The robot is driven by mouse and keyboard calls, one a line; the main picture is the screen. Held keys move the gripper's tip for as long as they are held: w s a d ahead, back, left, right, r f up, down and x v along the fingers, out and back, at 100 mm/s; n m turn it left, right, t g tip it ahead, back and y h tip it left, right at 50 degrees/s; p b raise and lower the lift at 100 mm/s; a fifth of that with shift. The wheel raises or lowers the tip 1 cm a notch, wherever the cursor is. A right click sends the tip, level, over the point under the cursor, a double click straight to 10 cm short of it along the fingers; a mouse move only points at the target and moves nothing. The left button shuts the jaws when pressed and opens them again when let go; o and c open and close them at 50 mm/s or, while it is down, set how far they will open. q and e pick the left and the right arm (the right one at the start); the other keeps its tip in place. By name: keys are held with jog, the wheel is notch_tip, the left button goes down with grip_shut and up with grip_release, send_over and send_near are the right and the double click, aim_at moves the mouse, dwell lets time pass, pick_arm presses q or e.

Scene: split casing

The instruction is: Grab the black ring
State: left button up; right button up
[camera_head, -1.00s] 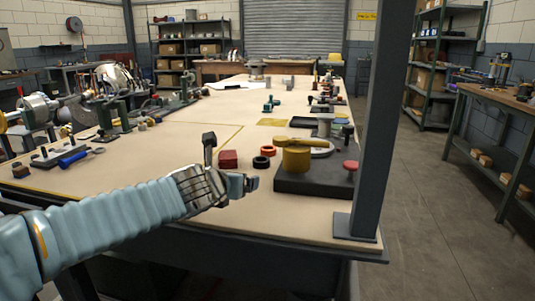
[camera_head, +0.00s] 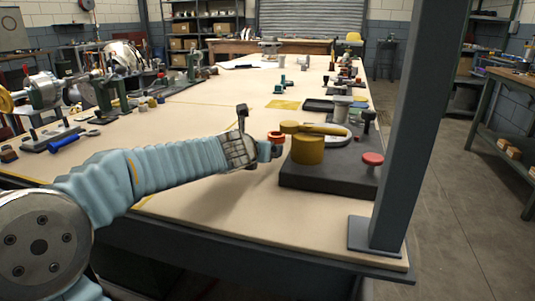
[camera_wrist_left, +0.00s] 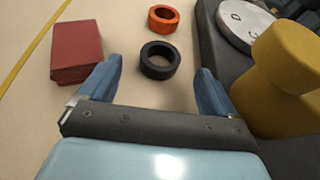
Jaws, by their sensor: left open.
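The black ring (camera_wrist_left: 160,72) lies flat on the table in the left wrist view, just ahead of and between my fingers. My left gripper (camera_wrist_left: 159,66) is open and empty, one blue finger on each side of the ring's line. A gap shows between the ring and each finger. In the head view my left gripper (camera_head: 266,151) is low over the table, left of the dark base, and I cannot make out the black ring there. My right gripper is not in view.
An orange ring (camera_wrist_left: 163,29) lies just beyond the black ring. A red block (camera_wrist_left: 76,50) stands to the left. A dark base (camera_head: 330,178) with a yellow round part (camera_head: 307,150) and a red knob (camera_head: 373,159) is close on the right. A grey post (camera_head: 404,130) stands at the table edge.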

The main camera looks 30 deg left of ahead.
pick_arm(q)
jog(key=x, duration=0.5)
jog(key=shift+d+f+b, duration=0.1)
jog(key=shift+b, duration=0.25)
jog(key=c, duration=1.3)
